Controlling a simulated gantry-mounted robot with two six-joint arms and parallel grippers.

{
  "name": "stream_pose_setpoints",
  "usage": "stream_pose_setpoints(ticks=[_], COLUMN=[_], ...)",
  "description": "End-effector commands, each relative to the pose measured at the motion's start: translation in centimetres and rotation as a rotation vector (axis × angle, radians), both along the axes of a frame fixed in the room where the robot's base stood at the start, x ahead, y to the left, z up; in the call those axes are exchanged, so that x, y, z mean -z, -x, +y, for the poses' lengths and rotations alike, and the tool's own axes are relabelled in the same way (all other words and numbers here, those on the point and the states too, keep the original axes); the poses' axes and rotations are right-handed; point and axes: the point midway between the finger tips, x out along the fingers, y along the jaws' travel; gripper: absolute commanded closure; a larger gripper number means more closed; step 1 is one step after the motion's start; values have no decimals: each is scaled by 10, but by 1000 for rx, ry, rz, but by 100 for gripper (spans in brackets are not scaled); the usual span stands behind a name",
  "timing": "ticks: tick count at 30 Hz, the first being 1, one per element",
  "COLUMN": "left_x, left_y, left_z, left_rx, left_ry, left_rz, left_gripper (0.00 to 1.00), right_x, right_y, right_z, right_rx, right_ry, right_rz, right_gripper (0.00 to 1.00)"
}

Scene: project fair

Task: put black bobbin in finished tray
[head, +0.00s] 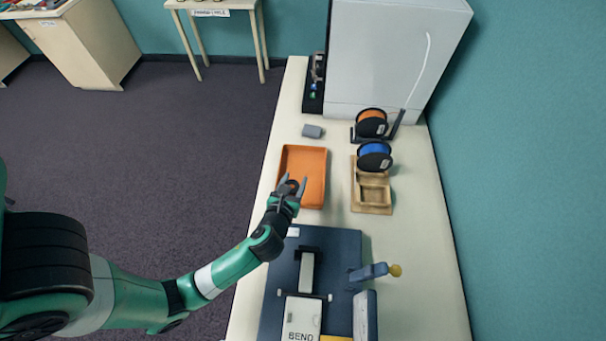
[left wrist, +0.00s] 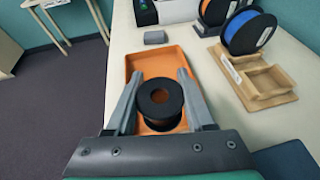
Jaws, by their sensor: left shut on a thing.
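The black bobbin (left wrist: 160,121) is a small dark spool with a hole through its middle. My left gripper (left wrist: 160,96) is shut on it, with a grey finger on each side. In the head view, my left gripper (head: 292,185) is at the near left part of the orange tray (head: 313,163), with the bobbin between its fingers. The tray also shows behind the bobbin in the left wrist view (left wrist: 152,63). The bobbin appears over the tray; its height above the floor of the tray is hard to tell. My right gripper is not in view.
A wooden holder (head: 373,210) stands right of the tray, with a blue spool (head: 374,156) and an orange spool (head: 371,123) behind. A small grey block (head: 312,131) lies beyond the tray. A dark blue machine (head: 337,240) with a lever is at the near side.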

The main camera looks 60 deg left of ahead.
Motion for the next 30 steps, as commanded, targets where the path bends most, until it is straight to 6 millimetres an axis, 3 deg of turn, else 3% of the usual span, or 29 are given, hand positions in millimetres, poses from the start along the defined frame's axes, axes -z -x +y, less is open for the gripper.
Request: stream_pose_setpoints(ticks=[5, 7, 14, 18, 30], left_x=[14, 22, 46, 81, 104], left_y=[-8, -17, -56, -71, -84], left_z=[11, 23, 78, 96, 113], left_rx=[-4, -4, -4, -1, 2], left_ry=[0, 0, 0, 1, 0], left_rz=[-3, -6, -3, 1, 0], left_gripper=[99, 99, 99, 99, 99], right_x=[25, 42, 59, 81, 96], right_y=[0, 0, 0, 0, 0], right_z=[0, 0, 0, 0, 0], right_rx=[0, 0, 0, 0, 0], right_ry=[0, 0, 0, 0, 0], right_rz=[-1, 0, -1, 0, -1], right_gripper=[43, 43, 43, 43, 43])
